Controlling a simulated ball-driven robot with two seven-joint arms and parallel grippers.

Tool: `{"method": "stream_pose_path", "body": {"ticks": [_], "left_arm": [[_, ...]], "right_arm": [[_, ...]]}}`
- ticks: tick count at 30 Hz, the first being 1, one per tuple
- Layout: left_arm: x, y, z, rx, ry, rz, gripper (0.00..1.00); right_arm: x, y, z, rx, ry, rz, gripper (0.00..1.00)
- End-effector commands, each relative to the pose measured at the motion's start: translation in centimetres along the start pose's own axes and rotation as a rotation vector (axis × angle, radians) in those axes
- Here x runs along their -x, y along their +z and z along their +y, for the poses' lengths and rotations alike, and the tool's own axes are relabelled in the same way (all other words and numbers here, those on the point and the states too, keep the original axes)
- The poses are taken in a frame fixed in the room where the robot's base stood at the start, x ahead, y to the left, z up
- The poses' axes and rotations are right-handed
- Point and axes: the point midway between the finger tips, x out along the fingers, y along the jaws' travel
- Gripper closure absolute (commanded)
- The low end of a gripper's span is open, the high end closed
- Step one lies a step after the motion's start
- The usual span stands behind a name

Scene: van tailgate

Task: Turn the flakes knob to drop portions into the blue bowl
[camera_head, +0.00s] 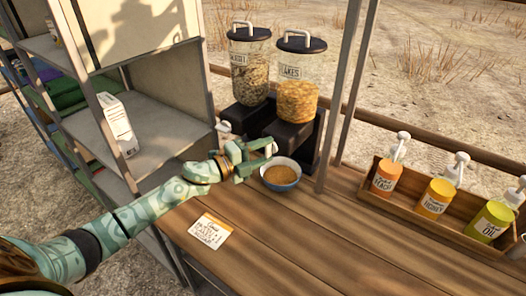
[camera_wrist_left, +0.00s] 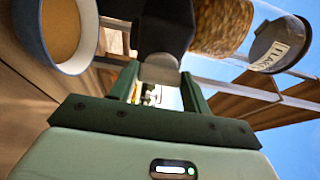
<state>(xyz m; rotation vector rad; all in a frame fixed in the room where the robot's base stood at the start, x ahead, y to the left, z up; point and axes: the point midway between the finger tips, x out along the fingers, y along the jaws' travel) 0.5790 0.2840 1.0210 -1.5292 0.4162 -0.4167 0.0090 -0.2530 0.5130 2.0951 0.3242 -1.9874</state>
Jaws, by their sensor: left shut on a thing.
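The flakes dispenser (camera_head: 297,98) is a clear jar of orange-brown flakes with a dark lid, on a black base. My left gripper (camera_head: 262,150) is at the front of the dispensers' bases, just above and left of the blue bowl (camera_head: 281,186). In the left wrist view my left gripper (camera_wrist_left: 160,88) is shut on a grey knob (camera_wrist_left: 160,70) on a black housing, below the flakes jar (camera_wrist_left: 222,25). The knob is hidden in the head view. The bowl, also in the left wrist view (camera_wrist_left: 88,62), holds brown contents. My right gripper is not in view.
A second dispenser (camera_head: 249,72) stands left of the flakes. A post (camera_head: 344,100) rises right of the bowl. A wooden crate (camera_head: 415,208) holds pump bottles at right. A card (camera_head: 210,231) lies on the wooden counter (camera_head: 300,240), whose front is clear. Shelves stand at left.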

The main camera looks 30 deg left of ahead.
Motion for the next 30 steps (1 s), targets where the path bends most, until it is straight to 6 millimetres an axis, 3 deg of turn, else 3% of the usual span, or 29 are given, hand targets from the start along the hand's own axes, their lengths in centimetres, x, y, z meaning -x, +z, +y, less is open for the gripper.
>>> {"method": "stream_pose_path", "body": {"ticks": [2, 3, 5, 13, 17, 30], "left_arm": [[0.1, -0.1, 0.3, 0.001, 0.005, 0.000, 0.76], [0.1, -0.1, 0.3, 0.001, 0.005, 0.000, 0.42], [0.1, -0.1, 0.2, 0.001, 0.004, 0.000, 0.31], [0.1, 0.0, 0.1, 0.001, 0.002, 0.000, 0.31], [1.2, 0.0, 0.2, 0.001, 0.003, 0.000, 0.31], [12.3, -0.1, 0.3, 0.004, 0.007, -0.001, 0.31]], "right_arm": [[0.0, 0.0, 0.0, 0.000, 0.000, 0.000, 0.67], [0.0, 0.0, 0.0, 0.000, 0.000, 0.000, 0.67], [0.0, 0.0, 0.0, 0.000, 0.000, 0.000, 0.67], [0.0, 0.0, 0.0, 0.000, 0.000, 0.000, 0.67], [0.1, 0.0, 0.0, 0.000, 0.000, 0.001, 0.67], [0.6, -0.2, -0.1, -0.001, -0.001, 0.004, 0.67]]}}
